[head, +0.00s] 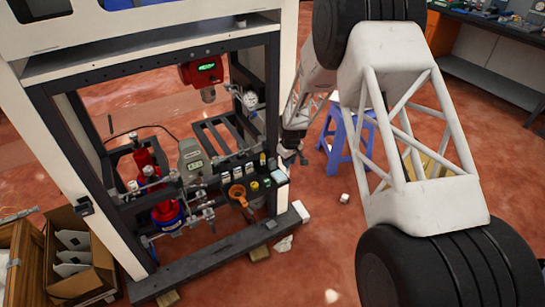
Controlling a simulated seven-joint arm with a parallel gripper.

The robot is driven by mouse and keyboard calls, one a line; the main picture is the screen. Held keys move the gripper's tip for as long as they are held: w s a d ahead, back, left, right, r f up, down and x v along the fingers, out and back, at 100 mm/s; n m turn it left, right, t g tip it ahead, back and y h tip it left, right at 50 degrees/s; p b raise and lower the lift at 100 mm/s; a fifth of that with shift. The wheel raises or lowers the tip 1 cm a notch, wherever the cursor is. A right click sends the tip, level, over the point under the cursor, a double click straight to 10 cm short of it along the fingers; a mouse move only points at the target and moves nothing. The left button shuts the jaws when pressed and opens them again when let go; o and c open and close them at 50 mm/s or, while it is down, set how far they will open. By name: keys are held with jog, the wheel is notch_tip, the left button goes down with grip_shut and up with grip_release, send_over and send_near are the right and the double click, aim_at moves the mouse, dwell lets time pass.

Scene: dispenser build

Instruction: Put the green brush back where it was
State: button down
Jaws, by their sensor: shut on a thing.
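My gripper (290,155) is at the right side of the dispenser frame, beside its right front post and above the small parts on the lower shelf. It is small and dark in this view. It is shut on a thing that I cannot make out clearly. I cannot pick out a green brush for certain. Small yellow-green pieces (254,186) sit on the shelf at the right, below and left of my gripper, beside an orange ring-shaped part (237,193).
The dispenser frame (165,282) holds red bottles (143,160), a grey meter (191,158), a red device (203,73) and a gauge (250,99). A blue stool (340,160) stands behind my arm. Open boxes (75,285) stand at the lower left. A small white cube (345,198) lies on the floor.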

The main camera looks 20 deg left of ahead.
jog(key=shift+w+a+f, duration=0.6)
jog(key=shift+w+a, duration=0.95)
jog(key=shift+w+a+f, duration=0.55)
jog(key=shift+w+a, duration=0.95)
jog(key=shift+w+a+f, duration=0.6)
jog(key=shift+w+a, duration=0.95)
jog(key=shift+f, duration=0.1)
jog(key=shift+f, duration=1.65)
jog(key=shift+f, duration=0.1)
jog(key=c, duration=1)
grip_release()
